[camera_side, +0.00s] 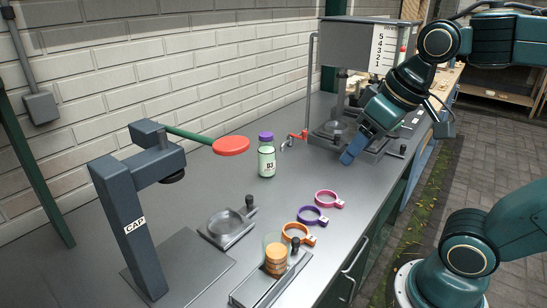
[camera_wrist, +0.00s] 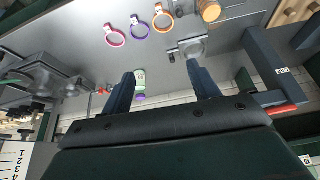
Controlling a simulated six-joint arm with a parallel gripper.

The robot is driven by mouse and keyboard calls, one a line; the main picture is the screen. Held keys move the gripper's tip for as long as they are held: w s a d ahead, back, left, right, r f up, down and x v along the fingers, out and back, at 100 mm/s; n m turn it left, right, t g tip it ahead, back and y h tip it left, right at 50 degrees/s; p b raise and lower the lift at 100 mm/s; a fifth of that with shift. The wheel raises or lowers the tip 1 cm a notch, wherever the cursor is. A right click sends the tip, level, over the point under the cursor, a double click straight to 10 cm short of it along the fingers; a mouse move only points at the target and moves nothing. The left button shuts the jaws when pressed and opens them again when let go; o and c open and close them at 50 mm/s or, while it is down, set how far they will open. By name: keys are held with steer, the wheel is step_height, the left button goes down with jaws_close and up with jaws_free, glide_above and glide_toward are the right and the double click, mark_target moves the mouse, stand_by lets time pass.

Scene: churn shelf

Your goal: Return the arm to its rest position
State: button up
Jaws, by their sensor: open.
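My gripper (camera_side: 352,152) hangs above the back right of the grey counter in the side view, with its blue fingers pointing down. In the wrist view my gripper (camera_wrist: 164,82) shows two dark fingers spread wide apart, open. Nothing is held between them. The arm reaches in from the right side of the side view, bent over the counter's edge. A bottle with a purple cap (camera_side: 266,158) stands on the counter, apart from the fingers; it also shows beyond the fingers in the wrist view (camera_wrist: 140,82).
A CAP press (camera_side: 138,225) with a red-ended lever stands at the left. Pink (camera_side: 329,199), purple (camera_side: 312,215) and orange (camera_side: 298,233) rings lie near the front edge by a jar (camera_side: 275,257). A grey filling machine (camera_side: 365,48) stands at the back, close to my gripper.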

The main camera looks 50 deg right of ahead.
steer(key=shift+n, duration=0.3)
steer(key=s+f, duration=0.1)
steer(key=s, duration=0.1)
steer(key=s+f, duration=0.1)
steer(key=shift+s+a+f, duration=0.2)
steer(key=shift+a+f, duration=0.1)
